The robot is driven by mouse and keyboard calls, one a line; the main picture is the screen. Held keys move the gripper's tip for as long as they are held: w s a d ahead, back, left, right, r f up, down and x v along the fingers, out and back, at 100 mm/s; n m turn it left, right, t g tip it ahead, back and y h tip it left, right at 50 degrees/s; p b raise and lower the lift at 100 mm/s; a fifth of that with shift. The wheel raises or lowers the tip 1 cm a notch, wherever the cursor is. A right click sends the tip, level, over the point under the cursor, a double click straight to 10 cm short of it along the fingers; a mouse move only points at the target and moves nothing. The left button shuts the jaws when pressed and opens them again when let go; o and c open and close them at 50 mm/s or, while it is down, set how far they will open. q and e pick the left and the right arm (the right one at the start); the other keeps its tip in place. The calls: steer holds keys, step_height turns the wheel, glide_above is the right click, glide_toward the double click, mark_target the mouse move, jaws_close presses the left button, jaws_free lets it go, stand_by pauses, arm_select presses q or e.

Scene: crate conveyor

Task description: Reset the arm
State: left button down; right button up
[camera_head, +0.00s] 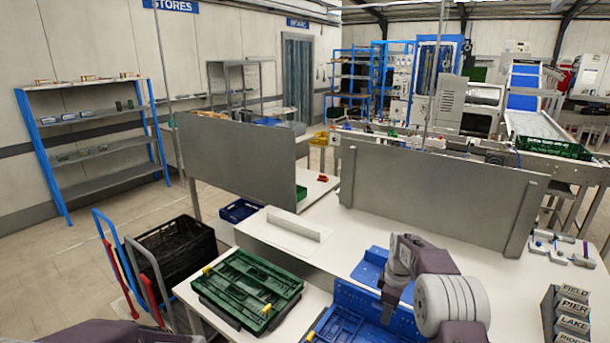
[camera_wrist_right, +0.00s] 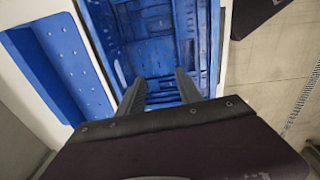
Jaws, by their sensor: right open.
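My right arm reaches in from the lower right of the head view, and its wrist bends down over a blue crate (camera_head: 345,328) on the white table. I cannot tell whether the fingers touch the crate. A part of my left arm shows at the bottom left of the head view, but my left gripper is out of view.
A folded green crate (camera_head: 250,287) lies on the white table at left. A black crate (camera_head: 178,250) rests on a hand truck. A blue piece (camera_head: 370,268) lies behind the right wrist. Labelled grey blocks (camera_head: 572,315) stand at right. Grey panels (camera_head: 435,195) border the table's back.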

steer(key=s+a+r+m+b, duration=0.1)
steer(key=s+a+r, duration=0.2)
steer(key=s, duration=0.3)
steer(key=s+a+r+m+b, duration=0.1)
steer(key=s+a+r+b, duration=0.1)
steer(key=s, duration=0.4)
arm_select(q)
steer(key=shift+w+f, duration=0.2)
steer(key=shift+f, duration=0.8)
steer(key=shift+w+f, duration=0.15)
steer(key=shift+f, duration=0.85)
arm_select(e)
steer(key=s+f+m, duration=0.3)
steer(key=s+m, duration=0.2)
steer(key=s, duration=0.2)
steer(key=s+a+f+m, duration=0.1)
steer(key=s+f+m, duration=0.3)
steer(key=s, duration=0.4)
steer(key=shift+a+m, duration=0.15)
steer(key=shift+m, duration=0.45)
